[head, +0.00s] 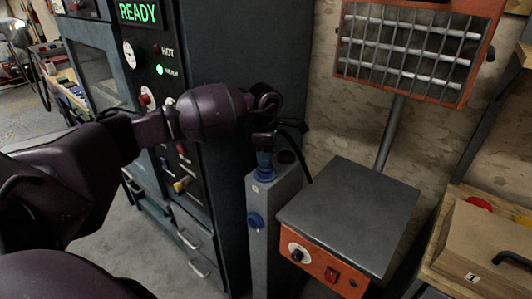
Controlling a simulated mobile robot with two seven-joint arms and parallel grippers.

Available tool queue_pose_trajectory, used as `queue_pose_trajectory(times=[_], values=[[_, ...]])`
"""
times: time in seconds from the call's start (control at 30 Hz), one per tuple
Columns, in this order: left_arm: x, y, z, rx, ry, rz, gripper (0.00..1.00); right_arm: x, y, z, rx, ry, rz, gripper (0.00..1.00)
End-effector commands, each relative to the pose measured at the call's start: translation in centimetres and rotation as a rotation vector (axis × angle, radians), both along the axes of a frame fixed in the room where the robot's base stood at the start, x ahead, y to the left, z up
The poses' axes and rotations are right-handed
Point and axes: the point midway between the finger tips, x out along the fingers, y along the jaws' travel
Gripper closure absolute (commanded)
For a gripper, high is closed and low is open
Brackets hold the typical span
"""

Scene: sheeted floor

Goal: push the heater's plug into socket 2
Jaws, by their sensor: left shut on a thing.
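The heater has an orange grille head (415,45) on a grey pole above a box-shaped base (345,215) with an orange front. A grey socket post (272,240) stands left of the base. A blue round socket (255,220) is on its front face, and a dark round opening (286,157) is on its top. My left gripper (263,140) points down over the left part of the post's top, shut on the dark plug. A blue part (264,160) shows directly below it. I cannot tell how deep the plug sits. Socket numbers are unreadable. My right gripper is not in view.
A dark cabinet with a green READY display (138,12) and knobs stands left of and behind the post. A black cable (299,160) runs beside the gripper. A wooden box (485,250) is at the right. Bare floor lies at lower left.

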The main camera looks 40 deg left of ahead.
Motion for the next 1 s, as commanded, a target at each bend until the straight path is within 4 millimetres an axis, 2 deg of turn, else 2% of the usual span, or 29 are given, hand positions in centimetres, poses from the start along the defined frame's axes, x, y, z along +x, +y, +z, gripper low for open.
queue_pose_trajectory(times=[0.37, 0.4, 0.6, 1.0], values=[[-0.01, 0.01, -0.47, 0.0, 0.0, 0.0, 0.89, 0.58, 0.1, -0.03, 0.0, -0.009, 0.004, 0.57], [-0.01, 0.01, -0.46, 0.0, 0.0, 0.0, 0.63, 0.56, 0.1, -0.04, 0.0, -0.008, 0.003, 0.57], [-0.01, 0.01, -0.45, 0.0, 0.0, 0.0, 0.35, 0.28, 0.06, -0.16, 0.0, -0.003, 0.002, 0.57], [-0.01, 0.01, -0.48, 0.0, 0.0, 0.0, 0.35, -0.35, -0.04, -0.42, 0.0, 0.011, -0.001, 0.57]])
